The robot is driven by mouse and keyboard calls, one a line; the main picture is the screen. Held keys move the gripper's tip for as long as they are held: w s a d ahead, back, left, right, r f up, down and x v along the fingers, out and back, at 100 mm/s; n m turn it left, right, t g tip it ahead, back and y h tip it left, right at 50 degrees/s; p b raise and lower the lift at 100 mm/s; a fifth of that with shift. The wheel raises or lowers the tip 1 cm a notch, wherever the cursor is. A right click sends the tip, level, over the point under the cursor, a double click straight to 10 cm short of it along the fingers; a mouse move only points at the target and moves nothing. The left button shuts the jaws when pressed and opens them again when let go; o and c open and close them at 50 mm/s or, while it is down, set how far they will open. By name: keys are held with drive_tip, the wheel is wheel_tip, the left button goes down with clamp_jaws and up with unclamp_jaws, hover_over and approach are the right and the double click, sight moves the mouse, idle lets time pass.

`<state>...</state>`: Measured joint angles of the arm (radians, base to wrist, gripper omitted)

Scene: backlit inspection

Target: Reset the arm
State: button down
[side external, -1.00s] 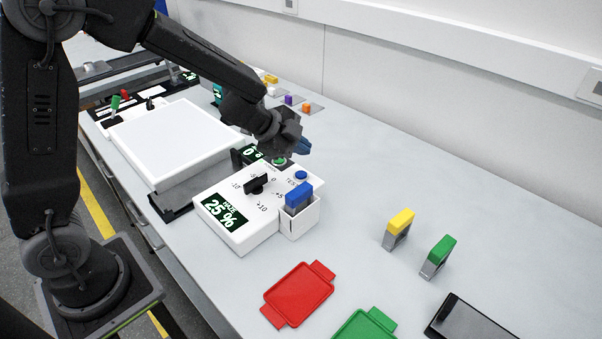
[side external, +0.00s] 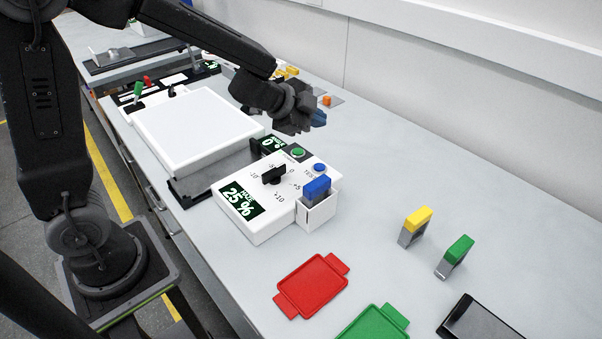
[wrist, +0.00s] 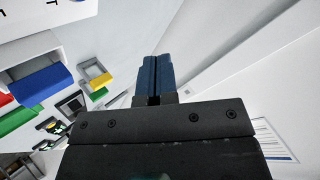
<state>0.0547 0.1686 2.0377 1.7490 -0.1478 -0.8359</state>
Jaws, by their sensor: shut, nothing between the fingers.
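My gripper (side external: 318,119) is raised above the bench, behind the haze meter and near its green and blue buttons. Its blue fingers (wrist: 153,78) are pressed together in the wrist view, with nothing between them. The white haze meter (side external: 262,222) reads 25 % and has a black knob (side external: 274,174) on top. A blue-topped sample (side external: 317,187) stands in the holder at the meter's right side. The gripper touches nothing that I can see.
A white light panel (side external: 197,130) lies left of the meter. Yellow (side external: 416,222) and green (side external: 456,256) samples stand at right. A red tray (side external: 311,286), a green tray (side external: 376,325) and a dark tablet (side external: 484,320) lie in front.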

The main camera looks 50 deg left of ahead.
drive_tip(key=s+a+r+n+y, duration=0.5)
drive_tip(key=s+r+n+y, duration=0.1)
drive_tip(key=s+r+n, duration=0.25)
drive_tip(key=s+d+n+g+h, duration=0.1)
drive_tip(key=s+d+g, duration=0.1)
drive_tip(key=s, duration=0.6)
drive_tip(key=s+d+f+n+g+h, duration=0.1)
drive_tip(key=s+d+n+g+h, duration=0.1)
drive_tip(key=s, duration=0.7)
drive_tip(key=shift+d+f+g, duration=0.15)
drive_tip(key=shift+d+g, duration=0.15)
drive_tip(key=shift+d, duration=0.55)
